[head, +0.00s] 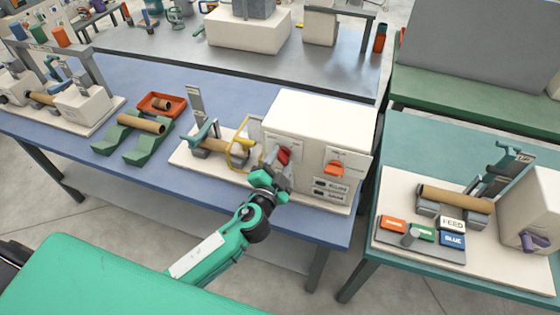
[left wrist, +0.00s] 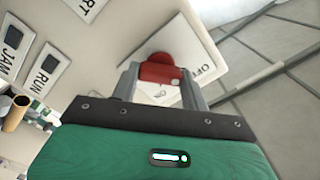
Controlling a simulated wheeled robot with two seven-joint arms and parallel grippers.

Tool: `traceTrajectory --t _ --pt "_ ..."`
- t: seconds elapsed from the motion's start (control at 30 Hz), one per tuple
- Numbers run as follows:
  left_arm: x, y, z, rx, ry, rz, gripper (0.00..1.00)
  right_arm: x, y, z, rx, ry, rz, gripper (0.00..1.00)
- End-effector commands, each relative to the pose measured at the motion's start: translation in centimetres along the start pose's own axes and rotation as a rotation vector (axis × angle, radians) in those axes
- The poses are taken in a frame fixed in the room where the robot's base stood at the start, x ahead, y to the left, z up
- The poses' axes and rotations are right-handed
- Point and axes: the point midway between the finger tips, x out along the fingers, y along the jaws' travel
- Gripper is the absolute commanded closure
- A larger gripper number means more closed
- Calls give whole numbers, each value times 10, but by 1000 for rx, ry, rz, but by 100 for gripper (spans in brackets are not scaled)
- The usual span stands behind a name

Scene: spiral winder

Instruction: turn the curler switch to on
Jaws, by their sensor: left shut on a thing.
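A red switch (head: 284,156) sits on the front of the cream winder box (head: 320,118), left of an orange switch (head: 335,168). My left gripper (head: 279,169) is at the red switch. In the left wrist view the red switch (left wrist: 160,70) lies between the two grey fingers of my left gripper (left wrist: 160,82), which are shut on it. A white plate (left wrist: 197,62) behind it reads OFF at one side; its other lettering is partly hidden. I cannot read which switch is named curler. My right gripper is not in view.
A yellow ring-shaped guard (head: 240,145) and a brown roll (head: 213,145) stand left of the box. Plates marked JAM (left wrist: 13,35) and RUN (left wrist: 45,70) are beside the switch. A teal table (head: 440,150) with a FEED button panel (head: 425,240) stands at the right.

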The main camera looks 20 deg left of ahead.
Motion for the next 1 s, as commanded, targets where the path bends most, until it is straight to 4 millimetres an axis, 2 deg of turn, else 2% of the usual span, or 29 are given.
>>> traceTrajectory --t 0.37,1.0 --pt "0 0 0 122 -1 0 77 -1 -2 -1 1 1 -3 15" --pt "0 1 0 706 0 2 77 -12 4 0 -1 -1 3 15"
